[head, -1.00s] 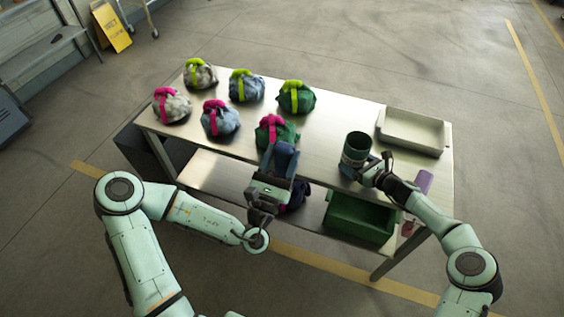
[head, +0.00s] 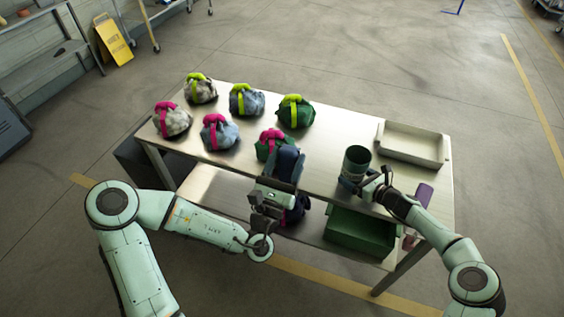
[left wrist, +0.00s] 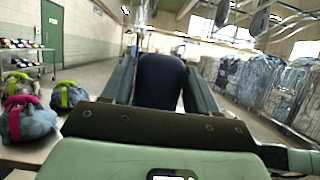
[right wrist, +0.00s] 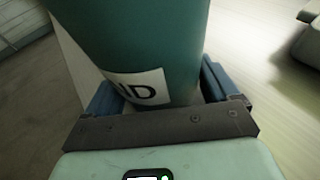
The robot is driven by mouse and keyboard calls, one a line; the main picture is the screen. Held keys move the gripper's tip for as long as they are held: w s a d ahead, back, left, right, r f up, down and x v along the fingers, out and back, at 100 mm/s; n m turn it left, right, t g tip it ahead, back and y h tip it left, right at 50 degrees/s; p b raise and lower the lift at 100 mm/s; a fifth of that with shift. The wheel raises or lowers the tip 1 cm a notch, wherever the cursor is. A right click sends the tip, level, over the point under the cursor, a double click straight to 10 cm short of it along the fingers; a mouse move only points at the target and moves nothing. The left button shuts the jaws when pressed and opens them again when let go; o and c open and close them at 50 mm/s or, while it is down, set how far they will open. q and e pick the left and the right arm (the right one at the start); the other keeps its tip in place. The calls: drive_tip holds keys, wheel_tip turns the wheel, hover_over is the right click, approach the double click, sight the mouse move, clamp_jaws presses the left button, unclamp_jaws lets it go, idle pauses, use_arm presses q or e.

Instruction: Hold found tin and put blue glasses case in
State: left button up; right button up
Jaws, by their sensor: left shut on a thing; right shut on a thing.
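The found tin (head: 356,160) is a dark green open-topped cylinder standing on the table's right part. My right gripper (head: 366,181) is shut on its side. In the right wrist view the tin (right wrist: 135,45) fills the space between the fingers, with a white label ending in "ID". The blue glasses case (left wrist: 160,80) is dark navy with a rounded end and sits upright between the left fingers in the left wrist view. My left gripper (head: 284,170) is shut on it, above the table's front edge, left of the tin and apart from it. The tin's inside is mostly hidden.
Several drawstring-like bags with pink or lime handles stand on the table's left, such as a green one (head: 295,111). A cream tray (head: 412,146) is behind the tin. A green crate (head: 358,232) sits on the lower shelf. A purple item (head: 424,194) is by the right arm.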

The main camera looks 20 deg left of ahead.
use_arm(q)
drive_tip(key=w+d, duration=1.6)
drive_tip(key=w, duration=0.3)
drive_tip(key=shift+d, duration=0.25)
idle(0.6)
drive_tip(key=shift+w, duration=0.1)
idle(0.3)
wheel_tip(320, 180, down, 7)
idle(1.5)
drive_tip(key=o, duration=1.2)
